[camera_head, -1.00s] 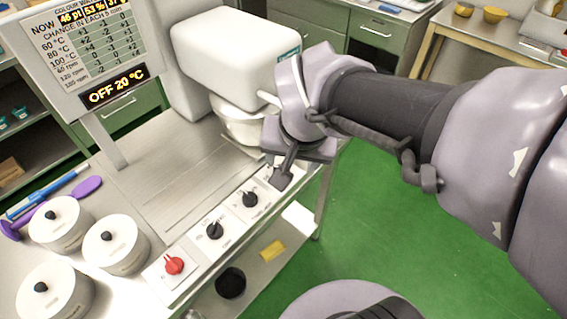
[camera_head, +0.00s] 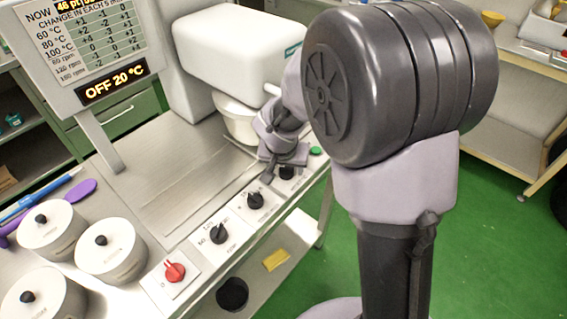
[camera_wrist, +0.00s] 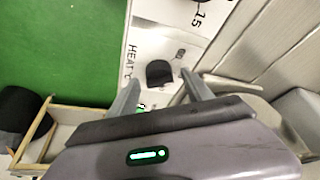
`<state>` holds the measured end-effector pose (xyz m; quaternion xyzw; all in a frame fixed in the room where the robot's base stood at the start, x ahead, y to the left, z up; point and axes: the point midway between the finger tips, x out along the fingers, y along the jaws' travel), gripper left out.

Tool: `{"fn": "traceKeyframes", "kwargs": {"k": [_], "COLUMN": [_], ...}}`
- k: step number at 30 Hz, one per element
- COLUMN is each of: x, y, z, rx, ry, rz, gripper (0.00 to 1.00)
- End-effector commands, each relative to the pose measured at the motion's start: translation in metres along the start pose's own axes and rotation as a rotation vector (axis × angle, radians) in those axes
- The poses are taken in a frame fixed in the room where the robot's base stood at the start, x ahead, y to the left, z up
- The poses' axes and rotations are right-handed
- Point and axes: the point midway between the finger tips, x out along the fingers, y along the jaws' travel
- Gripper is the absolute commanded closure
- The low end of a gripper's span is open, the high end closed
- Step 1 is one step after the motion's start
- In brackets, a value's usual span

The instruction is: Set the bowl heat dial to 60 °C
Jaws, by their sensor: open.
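The bowl heat dial, a black knob on a white plate lettered HEAT °C, shows in the wrist view (camera_wrist: 158,73) and at the far end of the dial row in the head view (camera_head: 287,173). My gripper (camera_head: 278,172) is open just above it. In the wrist view my gripper (camera_wrist: 161,80) has its fingertips apart, with the knob between them in the picture; contact is not visible. The dial's pointer and scale are mostly hidden. The display (camera_head: 113,84) reads OFF 20 °C.
Two black dials (camera_head: 255,200) (camera_head: 218,233) and a red knob (camera_head: 175,271) continue the row. A green button (camera_head: 315,150) is beyond the heat dial. The mixer's white bowl (camera_head: 238,122) stands close behind my gripper. Lidded white pots (camera_head: 111,252) occupy the near left.

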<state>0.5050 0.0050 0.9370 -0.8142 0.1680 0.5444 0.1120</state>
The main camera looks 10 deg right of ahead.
Motion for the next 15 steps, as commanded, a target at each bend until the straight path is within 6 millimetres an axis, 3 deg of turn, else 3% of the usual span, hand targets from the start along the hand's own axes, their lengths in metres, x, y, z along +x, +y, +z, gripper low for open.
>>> {"fn": "traceKeyframes", "kwargs": {"k": [11,15], "x": [0.0062,0.0061], "y": [0.0001,0.0001], "z": [-0.0005,-0.0005], "rx": [0.001,0.001], "ry": [0.001,0.001], "rz": [-0.001,-0.001], "gripper": [0.41,0.69]}}
